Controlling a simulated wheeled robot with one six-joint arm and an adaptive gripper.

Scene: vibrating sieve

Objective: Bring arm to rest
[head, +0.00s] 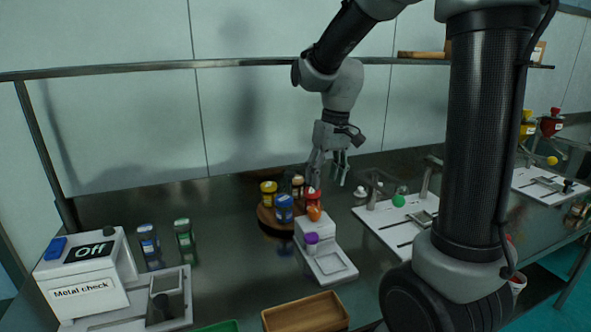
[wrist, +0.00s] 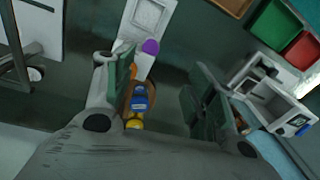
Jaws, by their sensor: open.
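My gripper (head: 329,178) hangs at the end of my arm above the back of the steel table, fingers pointing down. In the wrist view my gripper (wrist: 162,92) has its two fingers wide apart with nothing held between them. Below and left of it in the head view, a round wooden tray (head: 268,220) holds several jars, among them a yellow-lidded jar (head: 268,190), a blue jar (head: 284,207) and a red jar (head: 312,197). The blue jar (wrist: 139,97) shows between the fingers in the wrist view, below them and apart.
A white device with a purple knob (head: 311,239) stands in front of the tray. A metal check machine (head: 86,282) reading "Off" is at left, beside two jars. A wooden box (head: 303,314) is at the front. A white sieve station (head: 395,220) is at right. A rail (head: 230,62) runs behind.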

